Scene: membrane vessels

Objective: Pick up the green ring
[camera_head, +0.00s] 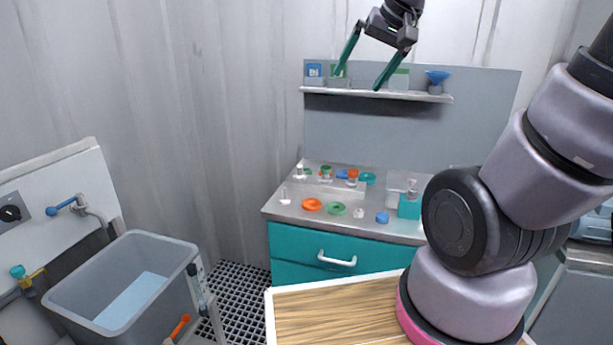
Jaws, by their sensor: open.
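A green ring (335,209) lies flat on the front part of the grey counter, between an orange ring (312,205) and a small white piece (358,213). A smaller green item (326,169) stands farther back on the counter; I cannot tell its exact shape. My gripper (361,82) is at the top of the view, in front of the shelf and well above the counter. Its two dark green fingers are spread wide, with nothing held between them. The green ring is in plain view, clear of my arm.
A shelf (420,96) with small containers and a blue funnel (437,77) runs above the counter. A blue cap (382,217) and teal block (409,208) stand right of the ring. Teal drawers (300,246) are below. A grey tub (72,291) stands at left.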

